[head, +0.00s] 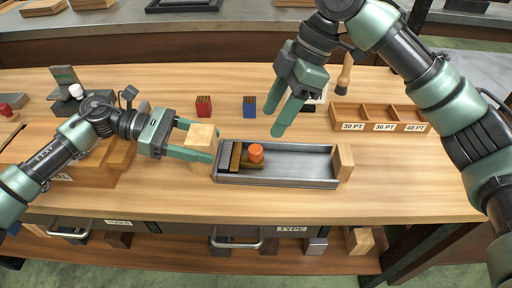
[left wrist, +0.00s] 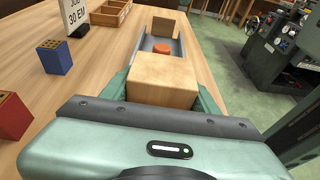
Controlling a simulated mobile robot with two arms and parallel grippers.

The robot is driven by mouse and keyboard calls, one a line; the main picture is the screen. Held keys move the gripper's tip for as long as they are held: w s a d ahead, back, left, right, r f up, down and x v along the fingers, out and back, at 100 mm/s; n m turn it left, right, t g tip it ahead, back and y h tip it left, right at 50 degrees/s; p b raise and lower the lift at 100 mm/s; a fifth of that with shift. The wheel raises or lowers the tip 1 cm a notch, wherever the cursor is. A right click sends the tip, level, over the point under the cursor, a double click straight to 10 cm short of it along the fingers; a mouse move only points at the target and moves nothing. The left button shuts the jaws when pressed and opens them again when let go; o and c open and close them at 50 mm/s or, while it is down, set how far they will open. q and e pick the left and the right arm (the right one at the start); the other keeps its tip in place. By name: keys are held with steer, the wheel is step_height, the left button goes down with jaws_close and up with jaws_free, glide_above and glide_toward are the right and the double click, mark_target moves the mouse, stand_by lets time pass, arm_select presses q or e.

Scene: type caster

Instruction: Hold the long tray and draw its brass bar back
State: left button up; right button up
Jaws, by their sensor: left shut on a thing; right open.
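The long tray (head: 300,181) is a grey metal tray with a wooden block at each end, lying on the bench. Dark type pieces stand in its left part, and a brass bar (head: 240,160) with an orange knob (head: 256,153) lies against them. My left gripper (head: 207,147) is shut on the tray's left wooden end block (head: 202,137). The left wrist view also shows this block (left wrist: 165,78) between the fingers, with the orange knob beyond it. My right gripper (head: 281,111) is open and empty, above the bench behind the tray, up and right of the knob.
A red block (head: 204,106) and a blue block (head: 249,106) stand behind the tray. A wooden compartment box (head: 383,126) labelled 30 PT, 36 PT and 48 PT stands at the back right. The bench right of the tray is clear.

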mark_target(257, 148)
steer(key=x, duration=1)
steer(key=shift+a+f, duration=0.2)
steer(key=shift+f, duration=0.05)
